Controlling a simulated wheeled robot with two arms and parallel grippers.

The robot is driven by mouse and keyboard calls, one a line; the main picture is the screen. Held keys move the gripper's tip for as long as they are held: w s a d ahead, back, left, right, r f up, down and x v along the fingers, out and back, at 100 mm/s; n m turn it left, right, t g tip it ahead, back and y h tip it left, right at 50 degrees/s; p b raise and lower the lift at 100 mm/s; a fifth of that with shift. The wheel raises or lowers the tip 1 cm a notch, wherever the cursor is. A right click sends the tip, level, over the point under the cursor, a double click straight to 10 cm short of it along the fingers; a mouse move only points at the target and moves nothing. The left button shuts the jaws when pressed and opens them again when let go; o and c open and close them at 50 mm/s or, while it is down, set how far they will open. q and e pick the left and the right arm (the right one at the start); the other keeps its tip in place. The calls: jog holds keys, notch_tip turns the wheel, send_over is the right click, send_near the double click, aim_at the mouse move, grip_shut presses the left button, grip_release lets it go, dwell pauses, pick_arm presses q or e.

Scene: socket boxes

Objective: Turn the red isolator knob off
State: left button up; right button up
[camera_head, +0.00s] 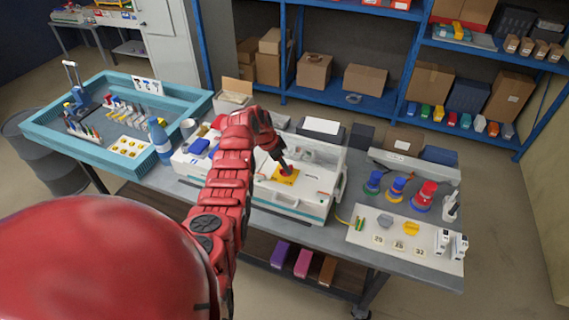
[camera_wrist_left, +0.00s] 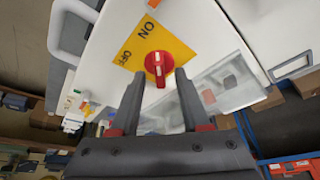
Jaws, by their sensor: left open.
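The red isolator knob (camera_wrist_left: 159,64) sits on a yellow plate (camera_wrist_left: 178,46) marked ON and OFF in the left wrist view. The knob's handle with its white mark runs roughly up and down in that picture, its upper end towards ON; OFF is to its left. My left gripper (camera_wrist_left: 158,77) is open, one finger on each side of the knob's lower end; whether they touch it I cannot tell. In the head view the left gripper (camera_head: 286,169) is over the yellow plate (camera_head: 287,179) on a white box (camera_head: 303,205), hiding the knob. My right gripper is not in view.
The white box has a raised handle bar at its right. On the grey table, a panel (camera_head: 362,240) with coloured plugs and sockets stands to the right. A blue bottle (camera_head: 160,142) and a teal tray (camera_head: 63,147) are to the left. Blue shelves stand behind.

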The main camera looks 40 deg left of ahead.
pick_arm(q)
jog(key=shift+w+d+f, duration=0.1)
jog(key=shift+f, duration=0.4)
grip_shut()
